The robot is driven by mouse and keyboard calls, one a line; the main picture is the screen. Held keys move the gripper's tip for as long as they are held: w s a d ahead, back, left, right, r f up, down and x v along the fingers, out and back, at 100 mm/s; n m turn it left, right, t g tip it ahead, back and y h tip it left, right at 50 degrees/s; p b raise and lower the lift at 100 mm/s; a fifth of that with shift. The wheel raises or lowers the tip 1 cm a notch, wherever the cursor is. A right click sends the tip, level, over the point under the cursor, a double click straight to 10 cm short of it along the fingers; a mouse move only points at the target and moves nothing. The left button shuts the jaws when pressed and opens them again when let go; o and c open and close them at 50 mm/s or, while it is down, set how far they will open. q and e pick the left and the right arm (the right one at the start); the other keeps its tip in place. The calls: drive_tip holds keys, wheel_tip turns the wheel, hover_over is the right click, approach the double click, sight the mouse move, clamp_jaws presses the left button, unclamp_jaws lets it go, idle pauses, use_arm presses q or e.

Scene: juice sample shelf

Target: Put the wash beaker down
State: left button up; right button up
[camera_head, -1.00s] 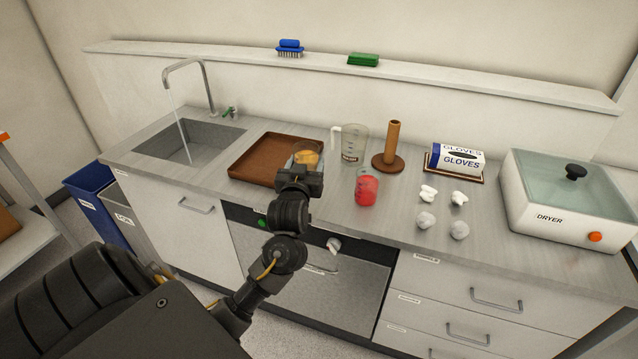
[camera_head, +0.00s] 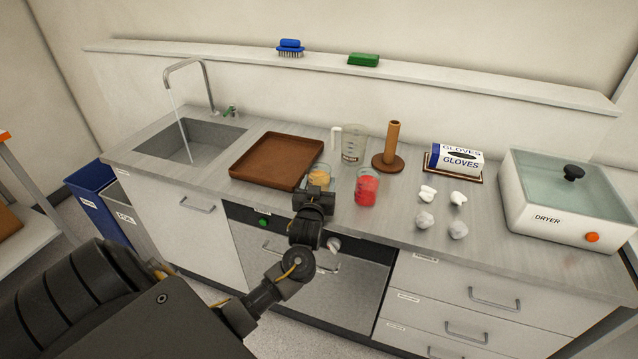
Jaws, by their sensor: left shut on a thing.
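A small clear beaker with orange contents (camera_head: 319,173) is at the end of my left gripper (camera_head: 318,188), just right of the brown tray (camera_head: 277,160). My left gripper is shut on this beaker, and its jaws hide the lower part. Whether its base touches the counter cannot be told. A beaker with red contents (camera_head: 367,187) stands to the right of it, apart. A larger clear jug with a white handle (camera_head: 353,143) stands behind them. No label naming the wash beaker can be read. My right gripper is not in view.
A wooden post on a round base (camera_head: 388,162) stands behind the red beaker. White crumpled pieces (camera_head: 425,219) and a glove box (camera_head: 457,158) lie to the right, before the dryer (camera_head: 560,195). The tray looks empty. Water runs into the sink (camera_head: 190,142).

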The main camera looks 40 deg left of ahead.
use_arm(q)
drive_tip(key=shift+f, duration=0.1)
drive_tip(key=o, duration=1)
drive_tip(key=shift+s, duration=0.1)
drive_tip(key=b+v, duration=0.1)
drive_tip(key=v, duration=1.1)
